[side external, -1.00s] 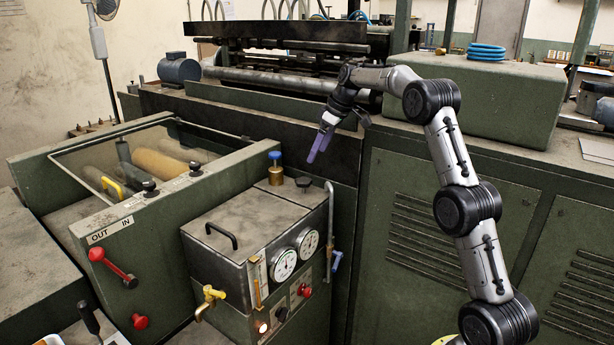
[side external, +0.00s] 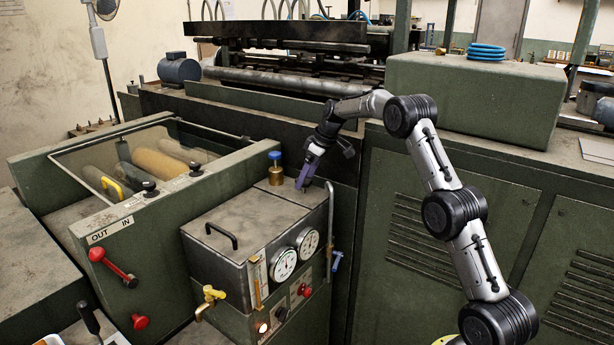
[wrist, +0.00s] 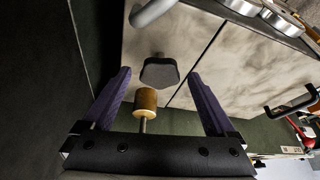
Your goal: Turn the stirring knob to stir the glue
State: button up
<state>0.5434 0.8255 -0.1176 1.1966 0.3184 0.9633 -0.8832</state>
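The stirring knob, a dark rounded knob (wrist: 160,72) on a short stem, stands on top of the grey glue box (side external: 222,232). In the wrist view it lies between my two purple fingertips, with clear gaps on both sides. My gripper (side external: 304,180) points down over the back right of the box top, and its fingers cover the knob in the side view. It also shows in the wrist view (wrist: 159,74), open and empty. I cannot tell whether the tips reach down to the knob's height.
A brass fitting with a blue cap (side external: 276,170) stands close left of my fingers; its brass body (wrist: 146,100) shows between them in the wrist view. A bent grey pipe (side external: 330,215) runs along the box's right edge. A black handle (side external: 222,236) lies farther left.

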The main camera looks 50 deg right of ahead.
jog(key=c, duration=1.3)
jog(key=shift+o, duration=0.2)
jog(key=m, duration=0.2)
jog(key=m+h, duration=0.2)
jog(key=m, duration=0.1)
jog(key=shift+a+m, duration=0.3)
jog(key=shift+a, duration=0.05)
jog(key=m, duration=0.2)
jog(key=m+g+h, duration=0.1)
jog(key=m, duration=0.1)
jog(key=m+h, duration=0.1)
jog(key=m, duration=0.1)
jog(key=shift+w+a+g, duration=0.2)
jog(key=shift+a+g, duration=0.05)
jog(key=shift+g, duration=0.05)
jog(key=m, duration=0.2)
jog(key=m+g+h, duration=0.1)
jog(key=m, duration=0.1)
jog(key=m+g, duration=0.1)
jog(key=m, duration=0.1)
jog(key=shift+w+a+m, duration=0.1)
jog(key=shift+w+m, duration=0.2)
jog(key=shift+m, duration=0.1)
jog(key=m, duration=0.1)
jog(key=m+g, duration=0.1)
jog(key=m, duration=0.1)
jog(key=m+g, duration=0.1)
jog(key=m, duration=0.1)
jog(key=shift+w, duration=0.25)
jog(key=shift+m, duration=0.3)
